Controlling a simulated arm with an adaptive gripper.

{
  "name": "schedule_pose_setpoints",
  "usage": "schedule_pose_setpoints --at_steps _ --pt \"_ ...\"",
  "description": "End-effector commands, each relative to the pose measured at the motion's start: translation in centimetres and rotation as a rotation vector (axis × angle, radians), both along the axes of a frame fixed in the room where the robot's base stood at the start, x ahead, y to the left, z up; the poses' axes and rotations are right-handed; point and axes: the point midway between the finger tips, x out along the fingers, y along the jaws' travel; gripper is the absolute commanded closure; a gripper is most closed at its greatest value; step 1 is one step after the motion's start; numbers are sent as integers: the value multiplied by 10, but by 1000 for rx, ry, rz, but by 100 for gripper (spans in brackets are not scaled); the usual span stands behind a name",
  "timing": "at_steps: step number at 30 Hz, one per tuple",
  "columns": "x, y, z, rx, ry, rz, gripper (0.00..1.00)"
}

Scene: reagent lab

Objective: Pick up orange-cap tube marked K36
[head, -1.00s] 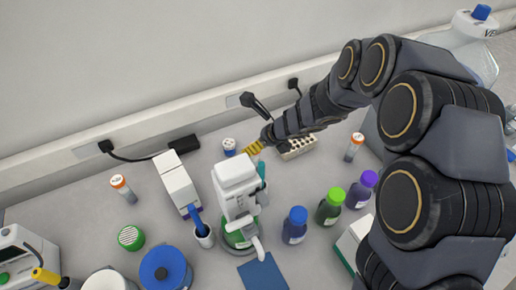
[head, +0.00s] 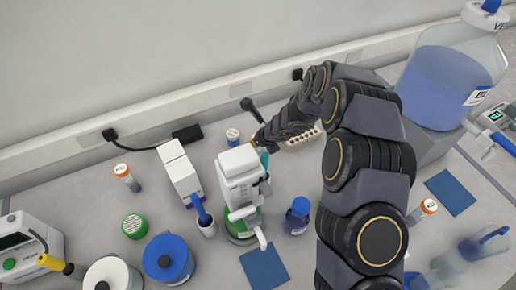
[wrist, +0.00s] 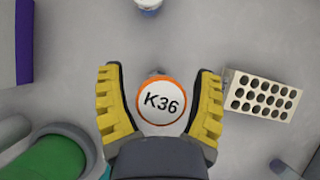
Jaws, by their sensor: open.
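The tube with the white, orange-rimmed cap marked K36 (wrist: 161,103) sits between the two yellow fingers of my gripper (wrist: 158,84) in the wrist view, seen from above. The fingers are open, with a gap on each side of the cap. The tube's body is mostly hidden under the cap. In the head view my gripper is mostly hidden beside the white device, and I cannot make out the K36 tube there. Another orange-cap tube (head: 125,176) stands at the left and one (head: 425,209) at the right; their marks are too small to read surely.
A white rack with holes (wrist: 262,97) is right of my gripper. A white device (head: 240,178) with a green base stands close by.

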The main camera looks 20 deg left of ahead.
Motion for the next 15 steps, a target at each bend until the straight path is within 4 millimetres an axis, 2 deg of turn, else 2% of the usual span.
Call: schedule_pose_setpoints --at_steps 5,8,10,11,15 --pt "0 1 0 1 -2 1 35" --pt "1 0 1 1 -2 1 62" --pt "1 0 1 1 -2 1 85" --pt "1 0 1 1 -2 1 89" --pt "1 0 1 1 -2 1 90"
